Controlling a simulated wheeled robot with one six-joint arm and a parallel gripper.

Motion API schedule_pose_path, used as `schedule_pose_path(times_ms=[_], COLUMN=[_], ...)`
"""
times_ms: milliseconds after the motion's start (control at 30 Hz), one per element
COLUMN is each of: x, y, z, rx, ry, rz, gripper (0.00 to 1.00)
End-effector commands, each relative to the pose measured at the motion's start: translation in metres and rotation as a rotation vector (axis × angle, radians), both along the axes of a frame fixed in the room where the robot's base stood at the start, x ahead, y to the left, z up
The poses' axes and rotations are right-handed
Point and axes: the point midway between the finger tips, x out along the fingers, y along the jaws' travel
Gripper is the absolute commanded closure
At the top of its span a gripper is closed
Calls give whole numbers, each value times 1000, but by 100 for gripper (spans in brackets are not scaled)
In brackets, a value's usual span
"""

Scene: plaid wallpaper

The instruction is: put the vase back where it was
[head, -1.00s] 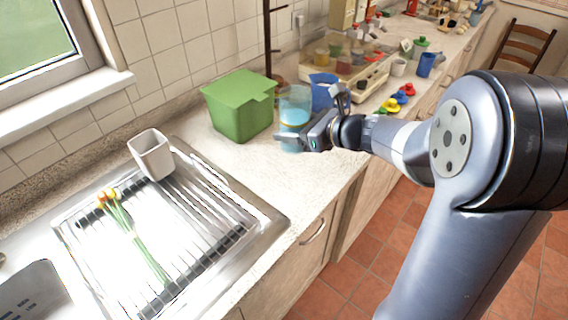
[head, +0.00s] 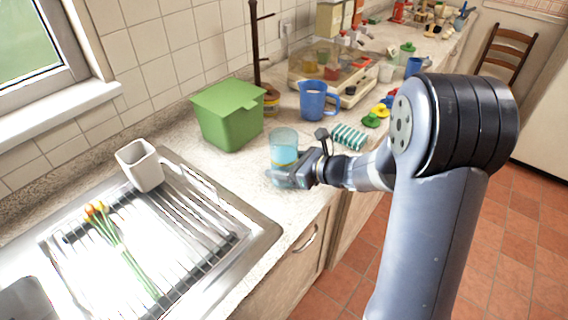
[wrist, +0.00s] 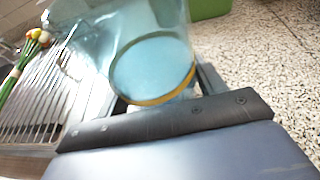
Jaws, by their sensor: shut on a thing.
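The vase (head: 284,143) is a clear glass cylinder with light blue liquid in it. My gripper (head: 284,178) is shut on its lower part, reaching in from the right, at the counter between the sink and the blue jug. The wrist view shows the vase (wrist: 150,65) close up between the fingers, with the yellowish rim of its liquid. The vase looks about upright in the head view. I cannot tell whether its base touches the counter. Orange and yellow flowers (head: 122,248) with green stems lie on the steel drainer (head: 205,235).
A green lidded box (head: 230,115) stands behind and left of the vase. A blue jug (head: 315,100) and a striped sponge (head: 348,137) are behind it. The speckled counter (head: 225,170) is clear left of the vase.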

Motion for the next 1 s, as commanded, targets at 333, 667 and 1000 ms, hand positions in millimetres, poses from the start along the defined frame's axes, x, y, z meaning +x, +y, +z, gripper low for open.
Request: schedule_pose_path(times_ms=[333, 667, 1000], x=[0, 0, -19], y=[0, 0, -34], z=[-3, -2, 14], rx=[0, 0, -1], ry=[0, 0, -3], rz=[0, 0, -6], gripper=[20, 12, 12])
